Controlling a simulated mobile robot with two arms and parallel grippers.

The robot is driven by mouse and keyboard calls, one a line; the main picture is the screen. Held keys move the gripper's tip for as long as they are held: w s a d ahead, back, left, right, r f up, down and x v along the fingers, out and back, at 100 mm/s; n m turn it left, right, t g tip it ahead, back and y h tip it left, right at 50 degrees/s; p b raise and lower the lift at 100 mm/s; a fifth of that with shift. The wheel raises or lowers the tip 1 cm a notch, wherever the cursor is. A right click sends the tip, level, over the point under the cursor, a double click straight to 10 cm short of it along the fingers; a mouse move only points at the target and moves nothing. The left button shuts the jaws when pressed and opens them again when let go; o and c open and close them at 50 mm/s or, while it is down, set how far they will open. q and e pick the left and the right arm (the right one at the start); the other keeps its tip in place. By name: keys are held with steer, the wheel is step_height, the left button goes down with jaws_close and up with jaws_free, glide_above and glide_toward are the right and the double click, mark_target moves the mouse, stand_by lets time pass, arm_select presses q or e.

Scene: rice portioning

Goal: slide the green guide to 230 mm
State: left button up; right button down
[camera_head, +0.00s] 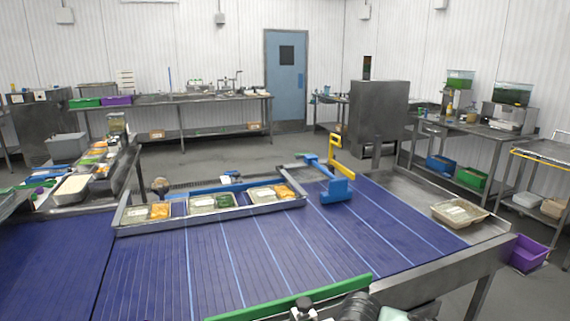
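The green guide (290,300) is a long bar lying across the blue belt at the bottom of the view, slanting up to the right. Dark and grey parts, apparently my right gripper (330,308), show at the bottom edge against its near side. They are cut off by the frame. I cannot tell whether they touch the guide or whether the fingers are open or shut. No scale marks are readable near the guide. My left gripper is not in view.
The blue belt (250,255) with light lines is clear beyond the guide. Food trays (210,204) stand in a metal channel at its far side. A blue paddle (336,191) with a yellow bracket (341,158) stands at the far edge. A beige tray (459,213) sits at right.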

steer(key=shift+w+a, duration=0.2)
steer(key=shift+w, duration=0.35)
steer(key=shift+w+a, duration=0.2)
steer(key=shift+w, duration=0.35)
stand_by(1.0)
steer(key=s+d+r+p, duration=0.1)
steer(key=s+r+p, duration=0.2)
steer(key=r+p, duration=0.5)
steer(key=p, duration=0.4)
stand_by(0.5)
